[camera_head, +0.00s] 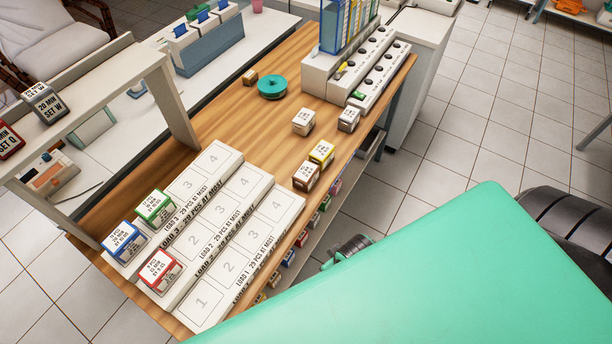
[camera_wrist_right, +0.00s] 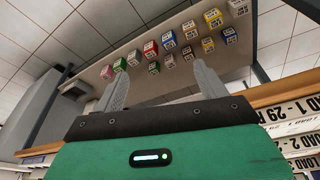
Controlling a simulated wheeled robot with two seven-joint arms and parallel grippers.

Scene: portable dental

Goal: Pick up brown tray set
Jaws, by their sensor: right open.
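A brown and white labelled box (camera_head: 305,177), matching the brown tray set, stands on the wooden tabletop near its right edge. My left gripper is not in view.
Numbered white load trays (camera_head: 235,225) cover the near tabletop, with green (camera_head: 153,206), blue (camera_head: 125,241) and red (camera_head: 160,270) boxes on them. Several coloured boxes stand on a shelf (camera_wrist_right: 125,62). A green disc (camera_head: 272,87) lies farther back.

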